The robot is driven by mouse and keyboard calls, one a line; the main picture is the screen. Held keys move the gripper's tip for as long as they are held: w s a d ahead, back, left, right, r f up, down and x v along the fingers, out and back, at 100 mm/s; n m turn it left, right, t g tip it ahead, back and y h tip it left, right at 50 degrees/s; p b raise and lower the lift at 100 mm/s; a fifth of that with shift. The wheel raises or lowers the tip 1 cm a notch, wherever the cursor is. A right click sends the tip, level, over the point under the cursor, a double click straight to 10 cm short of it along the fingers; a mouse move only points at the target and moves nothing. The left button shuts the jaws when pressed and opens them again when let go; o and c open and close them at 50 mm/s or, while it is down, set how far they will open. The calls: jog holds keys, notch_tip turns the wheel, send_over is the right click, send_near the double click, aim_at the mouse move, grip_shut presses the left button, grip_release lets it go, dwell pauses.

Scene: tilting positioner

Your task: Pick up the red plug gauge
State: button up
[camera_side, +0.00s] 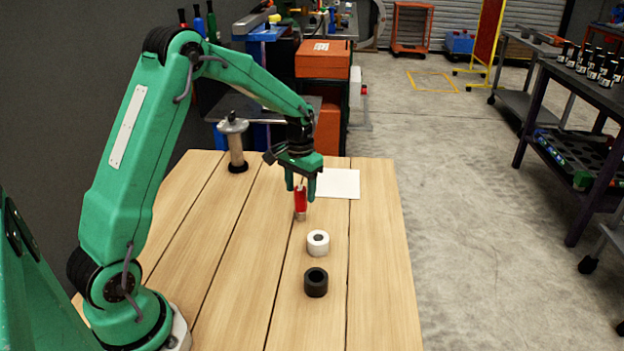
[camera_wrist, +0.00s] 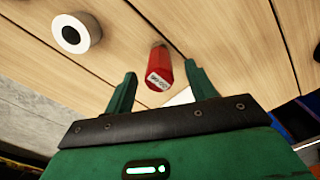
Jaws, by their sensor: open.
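The red plug gauge (camera_side: 300,199) stands upright on the wooden table, with a grey metal lower end in the side view. It also shows in the wrist view (camera_wrist: 159,67), with a white label with dark marks on its top end. My gripper (camera_side: 300,192) is above it, pointing down, and its fingers are open. In the wrist view my gripper (camera_wrist: 160,80) has one finger on each side of the gauge, with gaps between them. Whether the fingertips are level with the gauge's top is hard to tell.
A white ring (camera_side: 318,243) and a black ring (camera_side: 316,282) stand on the table in front of the gauge. The white ring also shows in the wrist view (camera_wrist: 92,36). A white sheet (camera_side: 341,184) lies behind. A post with a metal top (camera_side: 236,145) stands at the back left.

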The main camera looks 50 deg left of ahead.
aim_at(301, 199)
jog(key=shift+f, duration=1.95)
jog(key=shift+c, duration=0.5)
jog(key=c, duration=1.1)
